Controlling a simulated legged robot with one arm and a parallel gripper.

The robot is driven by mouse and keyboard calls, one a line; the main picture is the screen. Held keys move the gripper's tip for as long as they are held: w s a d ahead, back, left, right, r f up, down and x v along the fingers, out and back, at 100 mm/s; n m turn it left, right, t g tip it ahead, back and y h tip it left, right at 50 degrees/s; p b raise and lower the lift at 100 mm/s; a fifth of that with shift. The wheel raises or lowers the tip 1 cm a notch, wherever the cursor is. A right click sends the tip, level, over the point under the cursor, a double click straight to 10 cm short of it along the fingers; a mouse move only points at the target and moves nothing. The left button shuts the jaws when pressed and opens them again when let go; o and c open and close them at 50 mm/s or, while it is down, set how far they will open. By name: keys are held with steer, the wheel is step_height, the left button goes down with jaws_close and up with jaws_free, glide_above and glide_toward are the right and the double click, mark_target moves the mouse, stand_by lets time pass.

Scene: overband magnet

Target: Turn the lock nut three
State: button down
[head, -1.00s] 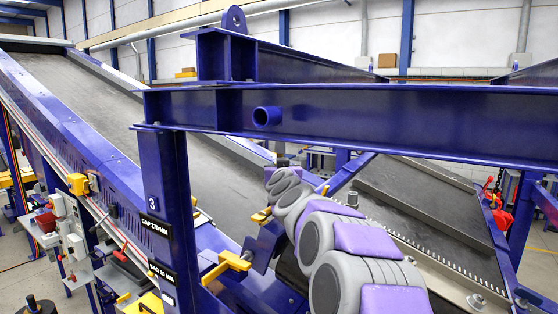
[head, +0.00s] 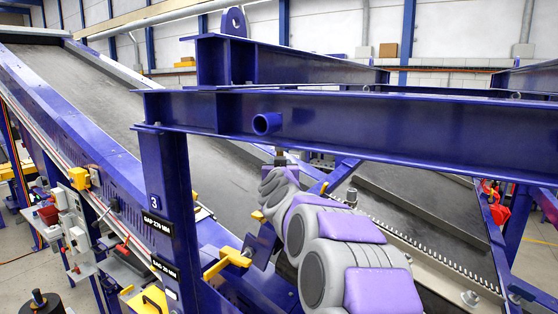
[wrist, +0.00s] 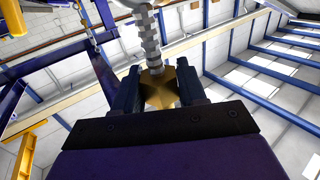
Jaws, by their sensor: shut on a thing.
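The brass-coloured lock nut (wrist: 160,92) sits on a vertical threaded rod (wrist: 150,45) in the wrist view. My gripper (wrist: 158,90) has its two dark jaws on either side of the nut, shut on it. The nut's lower faces show between the jaws; its sides are partly covered. In the head view my grey and purple arm reaches up to the beam by the post (head: 172,215) marked 3. There the nut and the jaws cannot be made out.
A blue crossbeam (head: 340,120) spans above my arm. Yellow handles (head: 228,262) stick out beside the post. A sloping conveyor belt (head: 80,95) lies at the left and behind. A toothed rail (head: 430,250) runs close to my arm's right side.

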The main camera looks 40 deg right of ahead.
steer(key=shift+m+g+h+p, duration=0.4)
steer(key=shift+h+p, duration=0.1)
steer(key=shift+p, duration=1.1)
steer(key=c, duration=0.6)
jaws_free()
steer(key=shift+w+d+f, duration=0.1)
steer(key=shift+c, duration=0.2)
steer(key=v, duration=0.8)
steer(key=shift+p, duration=0.3)
